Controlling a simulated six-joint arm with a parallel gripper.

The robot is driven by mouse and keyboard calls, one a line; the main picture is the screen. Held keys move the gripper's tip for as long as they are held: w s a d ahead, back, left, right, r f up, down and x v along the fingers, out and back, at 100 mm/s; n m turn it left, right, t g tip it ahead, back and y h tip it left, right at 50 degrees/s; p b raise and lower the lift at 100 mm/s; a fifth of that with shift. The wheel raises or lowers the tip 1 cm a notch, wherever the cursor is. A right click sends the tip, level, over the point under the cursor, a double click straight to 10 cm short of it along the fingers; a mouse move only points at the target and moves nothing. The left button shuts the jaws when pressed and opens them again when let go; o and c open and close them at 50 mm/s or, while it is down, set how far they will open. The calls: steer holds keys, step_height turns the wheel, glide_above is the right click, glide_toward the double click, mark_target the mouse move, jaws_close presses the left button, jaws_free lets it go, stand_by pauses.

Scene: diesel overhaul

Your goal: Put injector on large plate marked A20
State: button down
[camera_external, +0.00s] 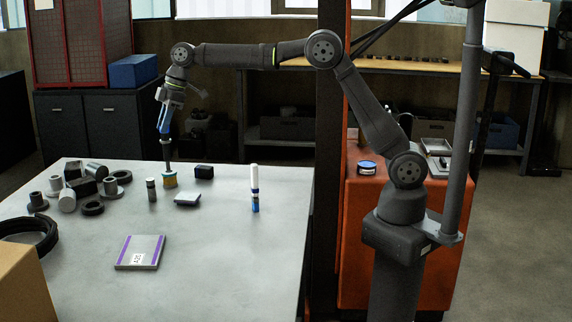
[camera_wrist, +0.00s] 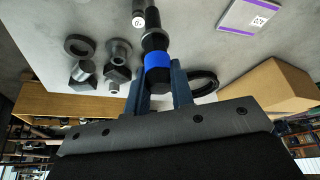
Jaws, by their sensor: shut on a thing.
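My gripper (camera_external: 164,127) is shut on the injector (camera_external: 167,151), a slim dark part held roughly upright above the far part of the table. In the wrist view, the injector (camera_wrist: 155,42) has a blue band between the fingers (camera_wrist: 158,78). The large plate marked A20 (camera_external: 140,252) lies flat near the front of the table, grey with purple stripes along two edges. It also shows in the wrist view (camera_wrist: 250,14), with its top free.
Several dark and grey cylinders, rings and blocks (camera_external: 85,186) crowd the table's left. A cardboard box (camera_external: 22,290) fills the front left corner. The right front is clear.

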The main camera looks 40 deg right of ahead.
steer(key=s+a+r+m, duration=0.1)
steer(key=s+a, duration=0.1)
steer(key=s, duration=0.5)
steer(key=s+a, duration=0.3)
steer(key=s, duration=0.3)
steer(key=s+a+f, duration=0.7)
steer(key=a+f, duration=0.1)
steer(key=f, duration=0.2)
steer(key=shift+a+f+t, duration=0.25)
steer(key=shift+a+t, duration=0.05)
steer(key=shift+a, duration=0.1)
steer(key=shift+f, duration=0.1)
steer(key=c, duration=1.7)
jaws_free()
steer(key=shift+f, duration=0.15)
steer(key=o, duration=0.4)
steer(key=shift+o, duration=0.2)
steer(key=v, duration=1.2)
steer(key=shift+r, duration=0.2)
